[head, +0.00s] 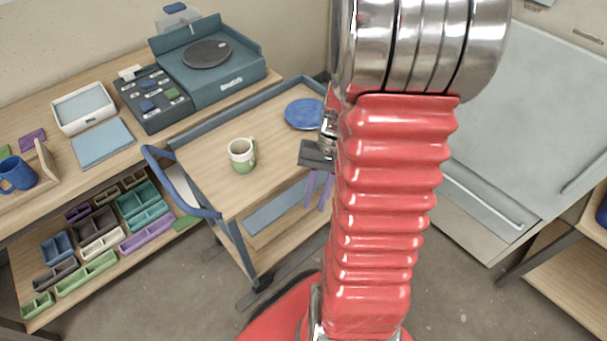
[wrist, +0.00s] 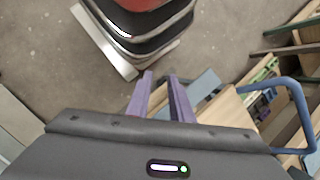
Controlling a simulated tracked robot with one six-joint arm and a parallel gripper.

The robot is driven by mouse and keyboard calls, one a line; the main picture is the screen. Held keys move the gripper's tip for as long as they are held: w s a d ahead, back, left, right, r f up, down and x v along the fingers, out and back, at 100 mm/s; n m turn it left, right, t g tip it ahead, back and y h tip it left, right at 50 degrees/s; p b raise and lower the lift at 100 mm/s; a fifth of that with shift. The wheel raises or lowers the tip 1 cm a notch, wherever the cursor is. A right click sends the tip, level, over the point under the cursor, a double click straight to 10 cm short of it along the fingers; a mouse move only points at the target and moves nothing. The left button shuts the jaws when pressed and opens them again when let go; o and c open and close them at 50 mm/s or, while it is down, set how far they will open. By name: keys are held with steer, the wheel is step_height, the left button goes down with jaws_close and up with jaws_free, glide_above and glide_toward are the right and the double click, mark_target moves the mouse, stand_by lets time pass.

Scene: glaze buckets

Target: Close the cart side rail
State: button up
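The cart (head: 203,172) has a wooden top with raised grey-blue edges at its back and left. A flat grey-blue panel, which looks like the side rail (head: 283,205), hangs below the top along the cart's near side. The side rail also shows in the wrist view (wrist: 204,82), right of my fingers. My gripper (head: 314,208) points down beside the cart's right part, near the panel's right end. In the wrist view its two purple fingers (wrist: 160,75) are apart with nothing between them. My arm hides the cart's right end in the head view.
A white and green mug (head: 242,155) and a blue plate (head: 304,114) stand on the cart top. The cart's blue handle (head: 183,205) sticks out left, near a workbench with shelves of trays (head: 100,243). Floor (head: 180,290) is clear in front.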

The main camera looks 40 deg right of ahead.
mark_target(317, 183)
steer(key=s+d+f+m+t+y, duration=0.1)
steer(key=d+f+m+t+y, duration=0.35)
steer(key=f, duration=0.65)
steer(key=s+d+f+m+t+y, duration=0.2)
steer(key=f+t+y, duration=0.4)
steer(key=f, duration=0.4)
steer(key=w+d+n+t+h, duration=0.2)
steer(key=d+n+t+h, duration=0.2)
steer(key=d+t, duration=0.5)
steer(key=shift+w+f+t+h, duration=0.15)
steer(key=shift+w+t+h, duration=0.1)
steer(key=shift+t+h, duration=0.35)
steer(key=x, duration=1.3)
steer(key=shift+w+a+r, duration=0.15)
steer(key=shift+w+r, duration=0.1)
steer(key=shift+w, duration=0.05)
steer(key=shift+c, duration=0.2)
jaws_close()
